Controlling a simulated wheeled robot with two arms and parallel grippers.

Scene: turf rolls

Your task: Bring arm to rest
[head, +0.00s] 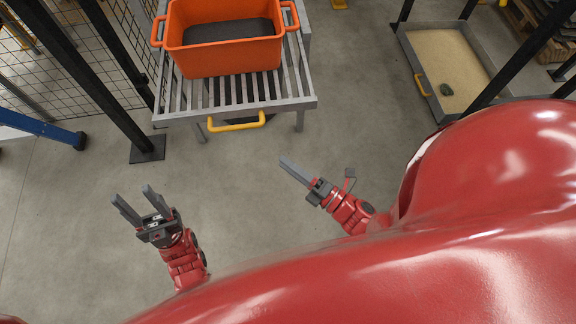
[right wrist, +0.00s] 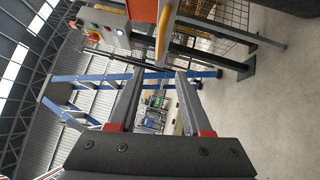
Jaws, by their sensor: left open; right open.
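My left gripper (head: 137,205) is at the lower left of the head view, over bare floor. Its two grey fingers are apart and nothing is between them. My right gripper (head: 292,170) is near the middle of the head view, in front of the slatted stand. Its fingers overlap there, but the right wrist view (right wrist: 156,85) shows them apart with nothing between them. Both grippers are clear of the things around them. Much of my right arm is hidden behind my red body.
An orange crate (head: 232,55) with a dark bottom sits on a grey slatted stand (head: 290,92) with a yellow handle (head: 237,123). Black posts and mesh fence (head: 75,60) stand left. Floor between is free.

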